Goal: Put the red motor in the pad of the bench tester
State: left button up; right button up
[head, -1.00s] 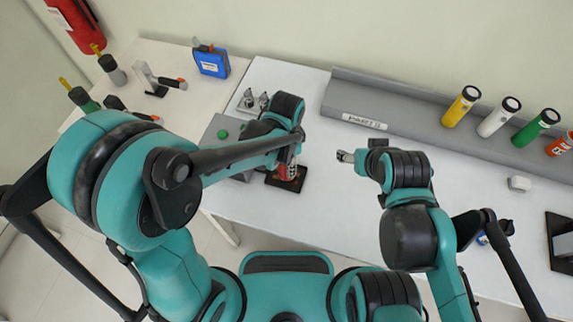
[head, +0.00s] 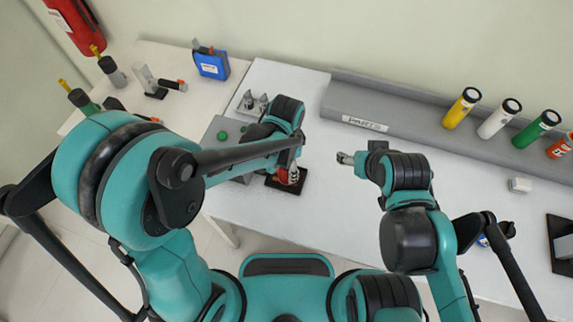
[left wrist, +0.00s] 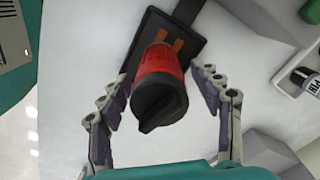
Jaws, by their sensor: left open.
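The red motor (head: 289,176), with a black ribbed cap (left wrist: 160,104), is at the black pad (head: 297,187) beside the grey bench tester (head: 217,130). In the left wrist view the motor (left wrist: 158,60) overlaps the near part of the pad (left wrist: 198,12), where orange strips show. Its lower end is hidden, so I cannot tell whether it is fully seated. My left gripper (left wrist: 163,84) is open, with one finger on each side of the motor and gaps visible. My right gripper (head: 346,158) is over the table, away from the motor; its jaw state is unclear.
A grey parts rail (head: 400,115) runs along the back, with yellow, white, green and orange cylinders at right. A blue box (head: 211,64) and several tools stand at left. A small white block (head: 520,185) lies at right. The middle of the table is clear.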

pick_arm(q)
notch_tip(320, 180, up, 12)
jog(key=p, duration=0.3)
jog(key=shift+f, duration=0.2)
jog(key=s+a+r+n+t, duration=0.2)
jog(key=a+n, duration=0.4)
jog(key=a, duration=0.3)
jog(key=s+a+r+n+t, duration=0.3)
jog(key=a+r+n+t, duration=0.1)
jog(key=a+n, duration=0.3)
jog(key=shift+s+a+t, duration=0.15)
jog(key=shift+a+t, duration=0.45)
jog(key=shift+a, duration=0.35)
notch_tip(320, 180, down, 7)
jog(key=b, duration=0.6)
jog(key=shift+b, duration=0.4)
